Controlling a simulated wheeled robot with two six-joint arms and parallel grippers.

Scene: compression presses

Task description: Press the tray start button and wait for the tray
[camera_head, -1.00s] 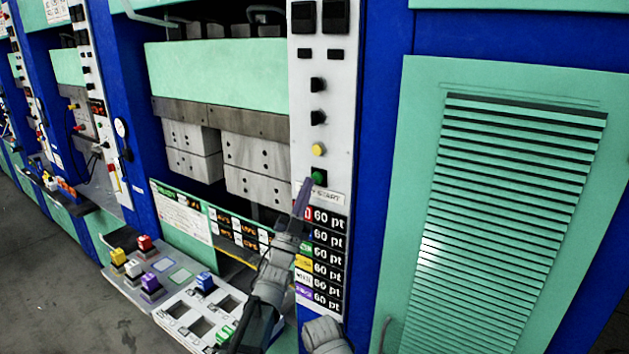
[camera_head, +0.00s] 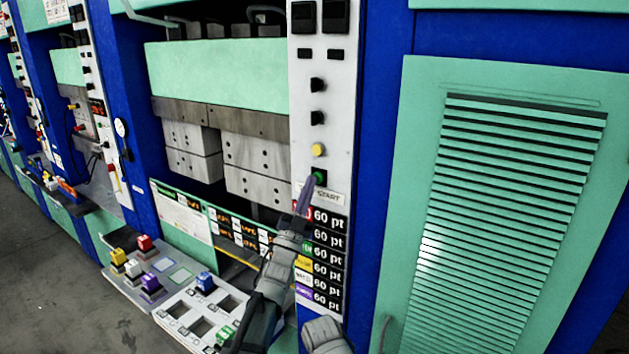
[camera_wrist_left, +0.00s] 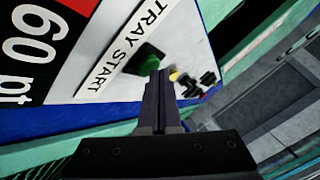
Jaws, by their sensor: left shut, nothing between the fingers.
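The green tray start button (camera_head: 320,177) sits low on the white control panel (camera_head: 340,120), just above a label reading "TRAY START". It also shows in the left wrist view (camera_wrist_left: 148,66), close ahead of the fingertips. My left gripper (camera_head: 309,181) is shut and empty, its tips just below and left of the button in the head view. In the left wrist view my left gripper (camera_wrist_left: 158,78) points at the button's lower edge; I cannot tell whether it touches. No tray is clearly visible in the press. My right gripper is not in view.
A yellow button (camera_head: 318,150) and black knobs sit above on the panel. A color points list (camera_head: 326,258) hangs below. A shelf (camera_head: 120,283) with colored blocks and a white plate (camera_head: 184,313) with square openings stand at lower left. A louvered green door (camera_head: 425,130) fills the right.

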